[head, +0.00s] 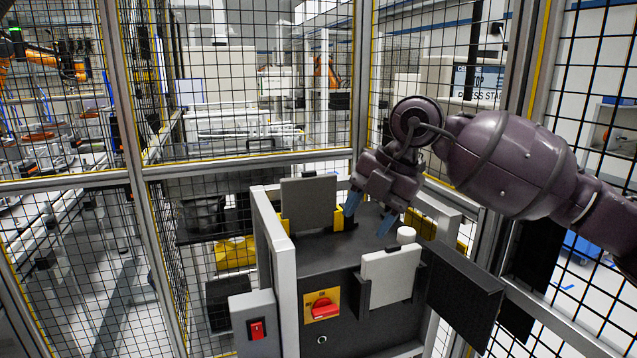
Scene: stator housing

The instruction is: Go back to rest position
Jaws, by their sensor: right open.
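My right gripper (369,214) hangs over the dark top of the machine stand (336,251), its two blue fingertips pointing down and spread apart. It is open and nothing shows between the fingers. The purple right arm comes in from the right edge, bent at the wrist. A small white cylinder (406,235) stands close to the right of the fingers, apart from them. A grey plate (308,204) stands upright behind to the left, and a light plate (390,276) stands at the front. My left gripper is not in view.
Wire-mesh fencing with metal posts (128,150) surrounds the stand closely. A dark panel (462,292) juts out at the right. Orange robots stand beyond the fence.

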